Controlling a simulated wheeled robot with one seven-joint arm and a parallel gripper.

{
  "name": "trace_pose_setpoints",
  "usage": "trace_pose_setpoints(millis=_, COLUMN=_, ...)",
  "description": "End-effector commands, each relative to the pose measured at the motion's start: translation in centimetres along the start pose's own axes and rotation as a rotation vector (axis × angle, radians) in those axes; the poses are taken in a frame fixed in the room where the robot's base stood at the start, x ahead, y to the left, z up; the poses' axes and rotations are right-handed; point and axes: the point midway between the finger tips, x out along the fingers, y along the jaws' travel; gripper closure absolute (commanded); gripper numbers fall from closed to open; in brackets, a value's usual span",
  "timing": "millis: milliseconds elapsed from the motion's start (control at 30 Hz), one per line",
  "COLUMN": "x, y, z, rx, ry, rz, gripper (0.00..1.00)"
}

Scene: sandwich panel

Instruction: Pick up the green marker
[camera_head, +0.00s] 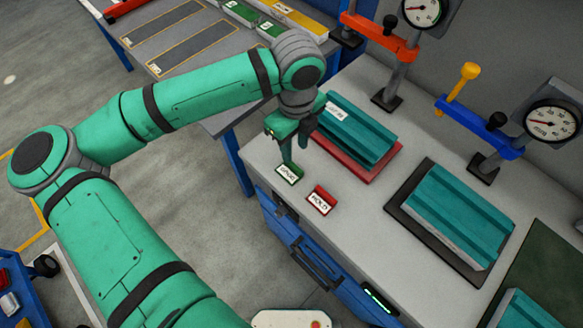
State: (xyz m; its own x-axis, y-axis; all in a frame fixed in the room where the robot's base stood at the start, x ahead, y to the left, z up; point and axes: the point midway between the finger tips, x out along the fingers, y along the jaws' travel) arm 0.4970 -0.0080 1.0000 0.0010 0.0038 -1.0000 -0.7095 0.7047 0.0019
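The green marker (289,174) is a small block with a green edge and a white lettered label. It sits on the grey bench top near its front left edge. My gripper (290,150) points down from the end of my green arm, right above and behind the marker. A fingertip overlaps the marker's upper edge in the picture. I cannot tell whether the fingers touch it, or whether they are open or shut. The gripper hides part of the marker's far side.
A red marker (321,199) labelled HOLD stands close to the right. A teal panel (358,136) lies on a red mat behind, and another teal panel (459,214) on a dark mat. Red and blue dial-gauge stands rise at the back. The bench front between the markers and panels is clear.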

Motion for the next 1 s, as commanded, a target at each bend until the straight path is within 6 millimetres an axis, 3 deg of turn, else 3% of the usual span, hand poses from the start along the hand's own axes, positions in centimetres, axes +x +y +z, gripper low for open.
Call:
trace_pose_setpoints(millis=200, x=3.2, y=0.0, z=-0.1, rx=0.002, ry=0.004, rz=0.000, gripper=0.67)
trace_pose_setpoints(millis=467, x=5.0, y=-0.2, z=-0.2, rx=0.003, ry=0.005, rz=-0.001, gripper=0.67)
trace_pose_setpoints(millis=733, x=8.6, y=-0.5, z=0.0, rx=0.002, ry=0.005, rz=-0.001, gripper=0.67)
trace_pose_setpoints(millis=1000, x=9.6, y=-0.6, z=0.0, rx=0.004, ry=0.003, rz=-0.002, gripper=0.67)
